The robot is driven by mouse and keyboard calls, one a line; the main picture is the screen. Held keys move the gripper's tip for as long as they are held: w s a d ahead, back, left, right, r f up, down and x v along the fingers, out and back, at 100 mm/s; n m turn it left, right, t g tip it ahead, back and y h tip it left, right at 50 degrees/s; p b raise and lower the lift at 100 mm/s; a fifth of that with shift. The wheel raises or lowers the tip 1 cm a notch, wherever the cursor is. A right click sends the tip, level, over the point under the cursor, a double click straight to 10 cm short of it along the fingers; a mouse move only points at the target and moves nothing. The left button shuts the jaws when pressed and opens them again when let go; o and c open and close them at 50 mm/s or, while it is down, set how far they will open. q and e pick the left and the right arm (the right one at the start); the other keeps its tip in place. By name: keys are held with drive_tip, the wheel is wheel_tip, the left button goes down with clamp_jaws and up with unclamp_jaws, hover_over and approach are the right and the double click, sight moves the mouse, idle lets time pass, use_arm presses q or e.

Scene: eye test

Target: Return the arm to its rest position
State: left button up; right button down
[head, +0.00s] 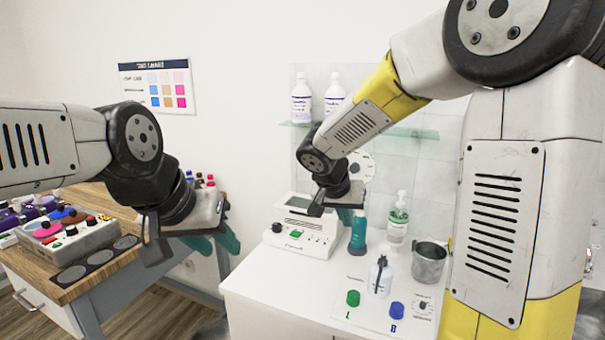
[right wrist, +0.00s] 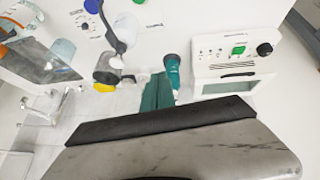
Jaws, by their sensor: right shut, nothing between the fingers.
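My right arm reaches over the white counter (head: 262,285) in the head view, bent at the elbow. Its gripper (head: 346,216) is shut and empty, pointing down beside a teal bottle (head: 358,236). In the right wrist view the teal fingers (right wrist: 158,92) are together, close to the teal bottle (right wrist: 172,72); whether they touch is unclear. My left gripper (head: 214,246) is open and empty, in front of the gap between the wooden table and the counter.
A white device (head: 298,240) stands left of the teal bottle. Shelf bottles (head: 301,100) are behind. The wooden table (head: 110,268) at left holds a control box (head: 72,240).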

drive_tip(key=s+d+r+n+y, duration=0.1)
drive_tip(key=s+r+n+y, duration=0.1)
drive_tip(key=s, duration=0.8)
drive_tip(key=s+d+r+n+t+y, duration=0.1)
drive_tip(key=s+r, duration=0.4)
drive_tip(key=s, duration=0.6)
drive_tip(key=d+n+y, duration=0.1)
drive_tip(key=y, duration=0.1)
drive_tip(key=shift+s+d+r+n+y, duration=0.2)
drive_tip(key=shift+s+r+n+y, duration=0.1)
drive_tip(key=shift+y, duration=0.1)
